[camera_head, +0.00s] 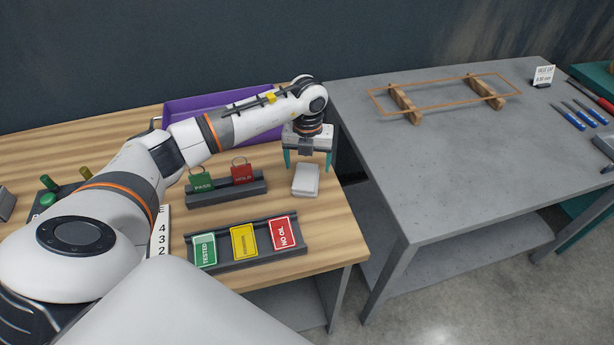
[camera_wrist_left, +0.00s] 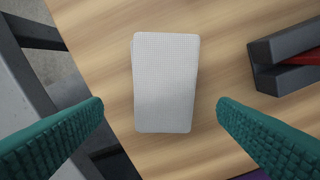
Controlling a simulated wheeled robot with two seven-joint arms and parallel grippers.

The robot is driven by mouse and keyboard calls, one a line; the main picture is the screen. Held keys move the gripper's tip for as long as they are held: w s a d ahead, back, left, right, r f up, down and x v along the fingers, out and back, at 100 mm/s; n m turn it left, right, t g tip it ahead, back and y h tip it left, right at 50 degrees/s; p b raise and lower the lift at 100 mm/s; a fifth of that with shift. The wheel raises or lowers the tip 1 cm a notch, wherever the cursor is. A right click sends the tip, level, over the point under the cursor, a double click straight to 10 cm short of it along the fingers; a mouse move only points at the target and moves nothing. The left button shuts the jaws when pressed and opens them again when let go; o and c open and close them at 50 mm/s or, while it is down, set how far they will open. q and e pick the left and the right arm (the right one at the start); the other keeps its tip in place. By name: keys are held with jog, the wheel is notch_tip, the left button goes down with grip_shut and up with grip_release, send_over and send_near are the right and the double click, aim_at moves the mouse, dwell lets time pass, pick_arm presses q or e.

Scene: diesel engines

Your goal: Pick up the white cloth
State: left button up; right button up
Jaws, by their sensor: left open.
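The white cloth (camera_head: 306,180) lies folded into a flat rectangle on the wooden table, near its right edge in the head view. In the left wrist view the cloth (camera_wrist_left: 165,82) shows whole, with a fine dotted texture. My left gripper (camera_head: 308,164) is above and just behind the cloth, its teal fingers pointing down. In the left wrist view the two fingers (camera_wrist_left: 160,104) are wide apart, one to each side of the cloth, with nothing between them held. My right gripper does not show.
A dark rack with green and red padlocks (camera_head: 226,187) stands left of the cloth. A tag holder (camera_head: 248,245) lies in front. A purple bin (camera_head: 205,103) is behind, partly hidden by my arm. A grey table (camera_head: 430,160) stands right, across a gap.

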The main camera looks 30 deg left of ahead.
aim_at(307, 172)
pick_arm(q)
jog(key=shift+f+p, duration=0.55)
jog(key=shift+f, duration=1.6)
jog(key=shift+c, duration=0.5)
jog(key=shift+r, duration=0.1)
jog(key=c, duration=1)
